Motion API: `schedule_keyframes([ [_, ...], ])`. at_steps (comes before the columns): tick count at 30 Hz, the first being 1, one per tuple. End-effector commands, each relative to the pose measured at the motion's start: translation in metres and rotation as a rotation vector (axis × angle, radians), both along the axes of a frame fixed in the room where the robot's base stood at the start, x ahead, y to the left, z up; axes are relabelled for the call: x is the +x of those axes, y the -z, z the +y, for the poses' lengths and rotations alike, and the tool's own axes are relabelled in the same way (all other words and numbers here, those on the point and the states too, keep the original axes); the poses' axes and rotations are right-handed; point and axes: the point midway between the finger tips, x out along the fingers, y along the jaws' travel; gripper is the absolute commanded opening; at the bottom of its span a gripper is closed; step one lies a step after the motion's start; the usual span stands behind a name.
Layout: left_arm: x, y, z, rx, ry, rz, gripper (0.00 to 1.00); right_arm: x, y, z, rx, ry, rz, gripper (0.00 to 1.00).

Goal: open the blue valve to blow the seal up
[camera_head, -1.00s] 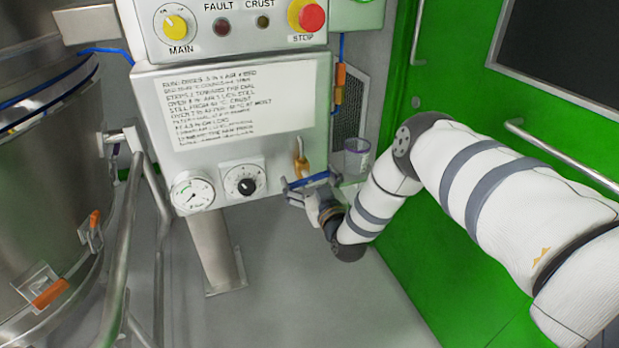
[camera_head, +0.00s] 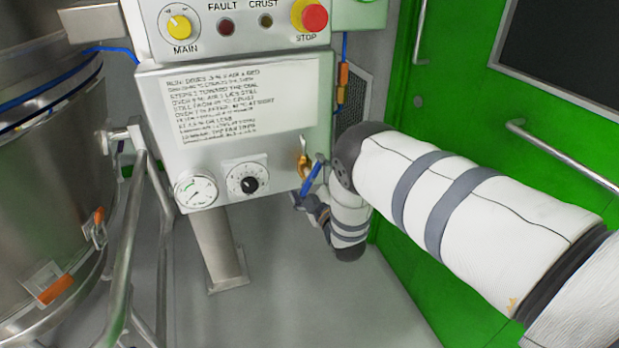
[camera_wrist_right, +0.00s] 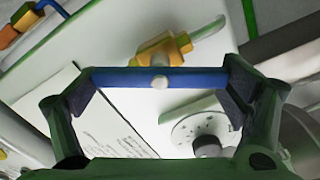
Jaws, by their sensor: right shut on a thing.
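The blue valve handle (camera_head: 311,186) is on a brass valve body (camera_head: 304,165) at the lower right edge of the grey control panel. In the head view it slants steeply. My right gripper (camera_head: 310,188) is shut on the handle, partly hidden by my own arm. In the right wrist view the handle (camera_wrist_right: 190,80) spans between the two fingers of my gripper (camera_wrist_right: 162,88), one at each end. The brass valve body (camera_wrist_right: 165,52) shows behind its middle. My left gripper is not in view.
A round gauge (camera_head: 195,192) and a black-knobbed dial (camera_head: 247,179) sit left of the valve. Above are an instruction sheet (camera_head: 245,105), a yellow main switch (camera_head: 179,26) and a red stop button (camera_head: 314,16). A steel vessel (camera_head: 45,180) stands left, a green door (camera_head: 480,110) right.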

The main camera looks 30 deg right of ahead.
Motion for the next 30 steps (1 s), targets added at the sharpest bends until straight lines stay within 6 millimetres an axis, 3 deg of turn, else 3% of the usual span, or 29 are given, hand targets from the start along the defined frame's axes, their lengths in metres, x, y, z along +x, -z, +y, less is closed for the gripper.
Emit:
schedule_keyframes([
  [15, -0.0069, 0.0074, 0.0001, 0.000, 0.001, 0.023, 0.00, -0.0009, 0.0046, -0.0001, -0.377, 0.001, 0.095, 0.63],
  [30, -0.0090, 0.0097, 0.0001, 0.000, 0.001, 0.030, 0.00, -0.0012, 0.0040, -0.0011, -0.493, 0.003, 0.123, 0.63],
])
